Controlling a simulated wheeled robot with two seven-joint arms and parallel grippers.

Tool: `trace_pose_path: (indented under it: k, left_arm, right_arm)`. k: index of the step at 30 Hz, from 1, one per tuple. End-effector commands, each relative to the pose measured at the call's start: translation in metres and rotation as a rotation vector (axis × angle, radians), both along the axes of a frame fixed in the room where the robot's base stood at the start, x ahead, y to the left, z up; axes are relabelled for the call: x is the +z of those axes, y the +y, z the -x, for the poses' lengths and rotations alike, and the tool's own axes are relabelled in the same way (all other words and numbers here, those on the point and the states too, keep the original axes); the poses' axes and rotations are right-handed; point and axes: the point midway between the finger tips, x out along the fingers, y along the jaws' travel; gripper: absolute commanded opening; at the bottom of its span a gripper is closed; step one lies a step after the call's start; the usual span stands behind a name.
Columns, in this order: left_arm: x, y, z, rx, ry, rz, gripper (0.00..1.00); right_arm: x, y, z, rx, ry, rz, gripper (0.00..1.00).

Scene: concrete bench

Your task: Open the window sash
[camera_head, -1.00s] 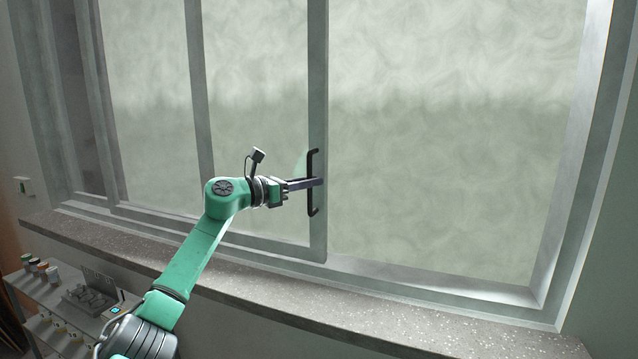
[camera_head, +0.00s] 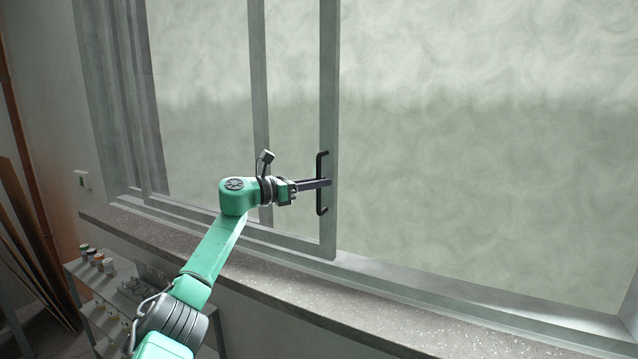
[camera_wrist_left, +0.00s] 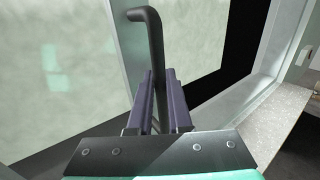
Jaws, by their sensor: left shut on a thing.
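The window sash (camera_head: 329,110) is a grey-green framed pane standing left of a wide open-looking span of window. A black bar handle (camera_head: 320,204) is upright on its right stile. My left gripper (camera_head: 325,182) reaches in from the left and is shut on the handle near its middle. In the left wrist view the purple-grey fingers (camera_wrist_left: 158,100) lie on both sides of the handle (camera_wrist_left: 152,38), whose bent end stands out beyond them. The fingers hide the gripped part. My right gripper is not in view.
A speckled stone sill (camera_head: 290,285) runs below the window, under my arm. A shelf with small jars (camera_head: 98,260) stands at the lower left. Wooden boards (camera_head: 30,240) lean at the far left. A switch (camera_head: 83,180) is on the left wall.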

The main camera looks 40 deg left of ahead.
Motion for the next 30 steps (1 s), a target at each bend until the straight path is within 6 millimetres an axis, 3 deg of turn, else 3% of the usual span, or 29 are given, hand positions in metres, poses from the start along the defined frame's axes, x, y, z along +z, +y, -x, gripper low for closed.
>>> trace_pose_path:
  k: [3, 4, 6, 15, 20, 23, 30]
  left_arm:
    - [0.000, 0.000, 0.000, 0.000, 0.001, -0.001, 0.00]
    - [0.000, 0.000, 0.000, 0.000, 0.001, -0.001, 0.25]
    - [0.000, 0.000, 0.000, 0.000, 0.001, -0.001, 0.47]
    - [-0.001, 0.000, 0.000, 0.000, 0.001, -0.001, 0.47]
    - [-0.005, 0.005, 0.011, 0.003, 0.002, -0.002, 0.47]
    - [-0.009, 0.011, 0.029, 0.003, 0.002, -0.006, 0.47]
    - [-0.015, 0.033, 0.092, 0.005, 0.004, -0.007, 0.47]
  right_arm:
    - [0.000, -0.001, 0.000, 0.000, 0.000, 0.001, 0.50]
    - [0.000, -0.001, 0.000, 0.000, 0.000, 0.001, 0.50]
    - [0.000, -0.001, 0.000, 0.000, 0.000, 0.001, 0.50]
    - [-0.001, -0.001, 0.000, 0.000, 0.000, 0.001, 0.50]
    - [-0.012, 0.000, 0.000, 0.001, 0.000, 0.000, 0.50]
    - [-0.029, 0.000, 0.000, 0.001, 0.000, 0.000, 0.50]
    - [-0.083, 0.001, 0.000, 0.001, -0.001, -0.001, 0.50]
